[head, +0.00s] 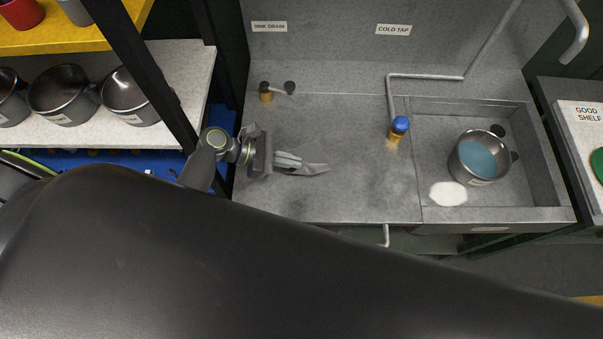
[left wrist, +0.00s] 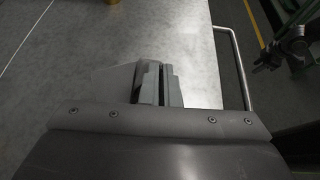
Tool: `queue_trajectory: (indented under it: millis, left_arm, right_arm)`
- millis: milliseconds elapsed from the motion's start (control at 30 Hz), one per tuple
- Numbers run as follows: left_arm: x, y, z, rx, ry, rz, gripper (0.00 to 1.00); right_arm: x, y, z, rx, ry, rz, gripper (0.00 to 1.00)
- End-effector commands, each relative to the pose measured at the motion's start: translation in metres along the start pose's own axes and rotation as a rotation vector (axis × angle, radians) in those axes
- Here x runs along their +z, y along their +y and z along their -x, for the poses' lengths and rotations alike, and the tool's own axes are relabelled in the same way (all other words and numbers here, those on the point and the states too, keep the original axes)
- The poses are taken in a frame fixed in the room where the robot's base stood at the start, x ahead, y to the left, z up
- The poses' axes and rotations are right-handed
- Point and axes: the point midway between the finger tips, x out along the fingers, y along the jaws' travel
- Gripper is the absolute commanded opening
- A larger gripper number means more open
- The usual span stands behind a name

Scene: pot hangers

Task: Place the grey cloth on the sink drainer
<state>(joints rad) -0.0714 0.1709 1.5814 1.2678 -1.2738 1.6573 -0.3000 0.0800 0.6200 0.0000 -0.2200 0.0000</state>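The sink drainer (head: 350,190) is the flat grey metal surface left of the basin in the head view. It also fills much of the left wrist view (left wrist: 60,50). My left gripper (head: 288,160) is over its left part, with its fingers close together. The grey cloth (head: 314,169) sticks out from the fingertips to the right in the head view. In the left wrist view the cloth (left wrist: 112,82) shows as a pale flap beside the fingers. I cannot tell whether it touches the drainer. A grey jointed part at the wrist view's upper right may be my right gripper (left wrist: 290,45), too small to read.
The basin (head: 515,205) at the right holds a metal pot (head: 478,158) with bluish contents and a white patch. A blue-topped tap (head: 399,126) stands at the drainer's right. Shelves with metal pots (head: 62,92) stand at the left. The drainer's middle is clear.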

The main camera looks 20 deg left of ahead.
Motion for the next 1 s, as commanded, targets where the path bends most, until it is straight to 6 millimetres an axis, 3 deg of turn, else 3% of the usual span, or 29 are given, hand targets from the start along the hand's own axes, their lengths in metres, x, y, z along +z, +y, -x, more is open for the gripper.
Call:
queue_trajectory:
  millis: [533, 733, 1000]
  left_arm:
    - [-0.064, -0.081, -0.028, -0.001, 0.000, 0.004, 0.00]
    - [-0.075, -0.095, -0.033, -0.001, 0.000, 0.001, 0.00]
    - [-0.078, -0.098, -0.034, -0.001, 0.000, 0.000, 0.00]
  right_arm:
    - [0.000, 0.000, 0.000, 0.000, 0.000, 0.000, 0.36]
    - [0.000, 0.000, 0.000, 0.000, 0.000, 0.000, 0.36]
    - [0.000, 0.000, 0.000, 0.000, 0.000, 0.000, 0.36]
